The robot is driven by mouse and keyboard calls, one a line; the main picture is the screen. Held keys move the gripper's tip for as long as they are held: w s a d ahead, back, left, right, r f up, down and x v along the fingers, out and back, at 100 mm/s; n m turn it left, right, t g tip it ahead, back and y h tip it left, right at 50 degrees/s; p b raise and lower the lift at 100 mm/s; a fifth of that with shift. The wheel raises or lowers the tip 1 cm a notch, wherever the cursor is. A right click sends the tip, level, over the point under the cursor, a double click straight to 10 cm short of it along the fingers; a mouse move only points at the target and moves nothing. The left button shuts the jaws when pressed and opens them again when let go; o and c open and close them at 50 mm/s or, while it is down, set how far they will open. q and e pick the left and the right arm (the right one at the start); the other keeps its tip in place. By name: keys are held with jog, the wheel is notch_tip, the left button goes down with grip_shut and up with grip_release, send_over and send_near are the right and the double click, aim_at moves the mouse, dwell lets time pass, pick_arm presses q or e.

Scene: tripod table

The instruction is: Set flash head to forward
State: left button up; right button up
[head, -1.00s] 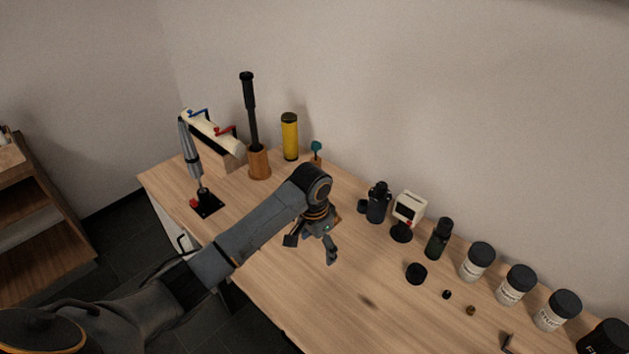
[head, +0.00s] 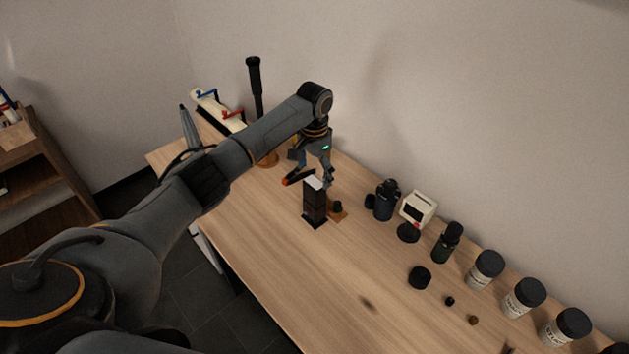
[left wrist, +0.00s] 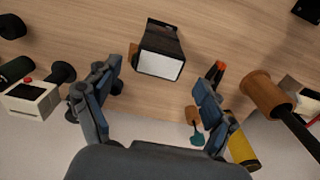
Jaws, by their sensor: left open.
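The flash (head: 315,208) stands upright on the table, a black body with a pale panel on its head (head: 315,183). In the left wrist view its white panel (left wrist: 159,66) faces my camera, so the head seems tilted upward. My left gripper (head: 311,179) is just above and behind the head, partly overlapping it in the head view. In the left wrist view the open left gripper (left wrist: 157,97) has its fingers spread to either side, with the flash beyond them; I see no contact. My right gripper is not in view.
A wooden block (head: 340,212) stands close beside the flash.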

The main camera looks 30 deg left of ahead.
aim_at(314, 183)
pick_arm(q)
notch_tip(314, 183, down, 4)
jog(key=shift+f, duration=0.55)
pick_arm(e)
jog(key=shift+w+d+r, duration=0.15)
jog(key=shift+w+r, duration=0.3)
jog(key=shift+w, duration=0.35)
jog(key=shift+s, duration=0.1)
